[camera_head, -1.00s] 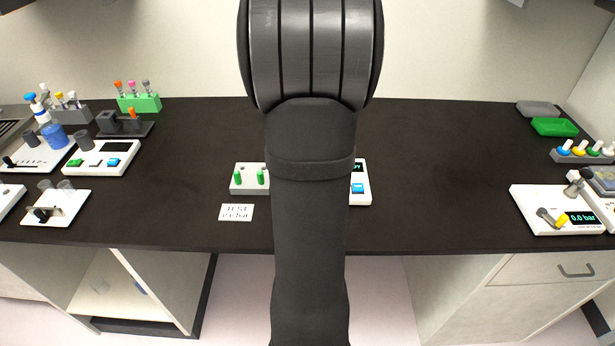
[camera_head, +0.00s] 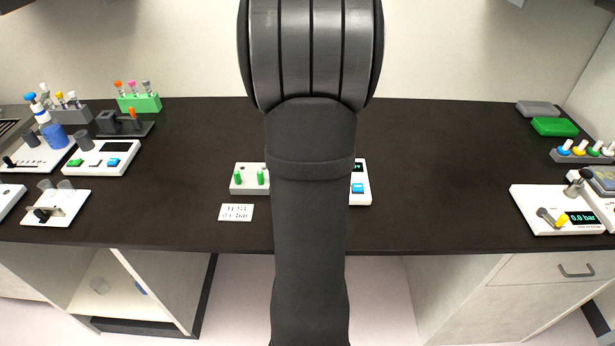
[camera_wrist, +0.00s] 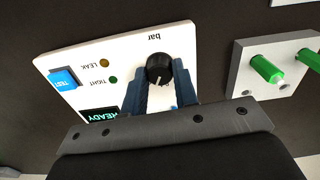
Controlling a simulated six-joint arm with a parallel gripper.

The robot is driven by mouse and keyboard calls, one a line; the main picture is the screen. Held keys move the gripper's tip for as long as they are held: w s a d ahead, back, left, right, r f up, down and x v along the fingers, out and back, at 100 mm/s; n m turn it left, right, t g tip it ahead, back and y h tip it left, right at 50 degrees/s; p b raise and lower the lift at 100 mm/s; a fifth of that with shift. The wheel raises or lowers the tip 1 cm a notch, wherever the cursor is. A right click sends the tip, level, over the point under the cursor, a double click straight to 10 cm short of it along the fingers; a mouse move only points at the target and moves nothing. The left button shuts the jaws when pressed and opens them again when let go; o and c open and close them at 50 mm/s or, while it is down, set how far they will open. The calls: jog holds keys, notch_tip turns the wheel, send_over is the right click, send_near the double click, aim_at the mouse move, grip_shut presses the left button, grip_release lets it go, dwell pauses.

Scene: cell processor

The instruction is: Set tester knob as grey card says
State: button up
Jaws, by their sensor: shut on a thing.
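The tester is a white box; in the wrist view its panel (camera_wrist: 83,58) carries a blue TEST button, LEAK and TIGHT lamps and a display reading READY. Its black knob (camera_wrist: 158,66) has a white pointer line and sits near the word "bar". My gripper (camera_wrist: 160,76) is shut on the knob, one blue finger on each side. The fingers hide part of the scale around it. In the head view my arm covers most of the tester (camera_head: 364,188). The card (camera_head: 236,212) lies left of my arm, marked TEST with a bar value too blurred to read surely.
A grey block with green pegs (camera_wrist: 283,83) stands close beside the tester. A white device (camera_head: 535,200) showing 0.0 bar stands far right. Racks and other devices fill the left side of the bench.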

jog(key=shift+m, duration=1)
jog(key=o, duration=1)
jog(key=shift+r, duration=0.1)
notch_tip(320, 180, up, 17)
jog(key=shift+r, duration=0.15)
notch_tip(320, 180, down, 18)
jog(key=shift+r, duration=0.25)
